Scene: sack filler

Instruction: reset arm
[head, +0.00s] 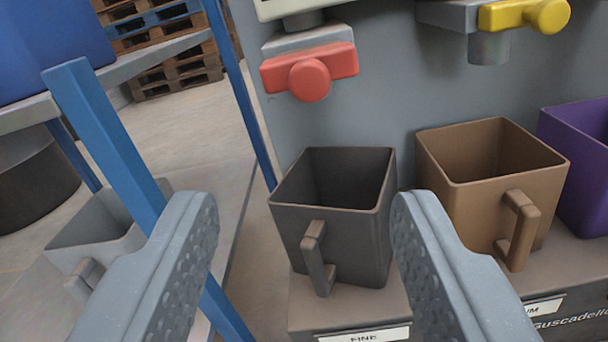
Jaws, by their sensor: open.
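My gripper (305,225) is open and empty, its two grey textured fingers coming in from the bottom of the head view. A dark grey square bin with a handle (345,240) stands beyond the fingers and shows between them. It sits on a ledge above a label that reads "FINE". The right finger covers a small part of the bin's right side. No contact between the fingers and the bin is visible.
A brown bin (470,200) and a purple bin (580,175) stand to the right. A red valve handle (310,72) and a yellow one (525,15) are above. A blue-framed rack (105,130) with a light grey bin (95,230) is at left. Pallets (155,45) stand behind.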

